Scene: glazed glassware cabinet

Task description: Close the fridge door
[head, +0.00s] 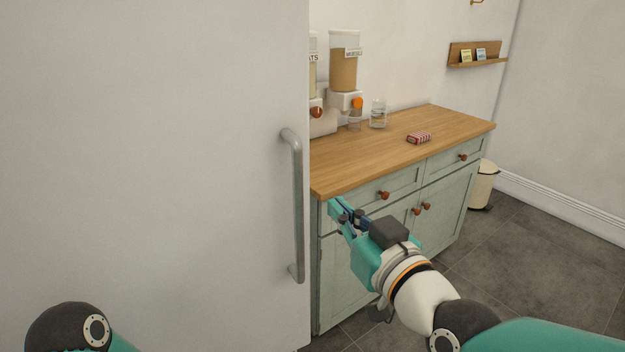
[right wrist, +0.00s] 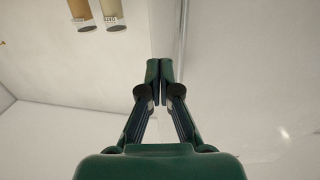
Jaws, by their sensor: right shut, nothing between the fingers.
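The fridge door (head: 150,150) is a large, plain pale-grey panel filling the left half of the head view. Its vertical metal handle (head: 297,205) is near the panel's right edge. I cannot tell how far the door stands open, as its hinge side and the fridge interior are out of view. My right gripper (head: 342,208) is just right of the door's edge and handle, in front of the green cabinet, shut and empty. In the right wrist view its fingertips (right wrist: 160,70) meet beside a pale upright surface. My left gripper is out of view; only part of my left arm shows.
A green cabinet (head: 449,205) with a wooden top stands right of the door. On it are dispensers (head: 343,70), a glass jar (head: 378,113) and a red-striped box (head: 419,138). A cream bin (head: 483,186) stands beyond. The dark tiled floor (head: 540,260) at right is clear.

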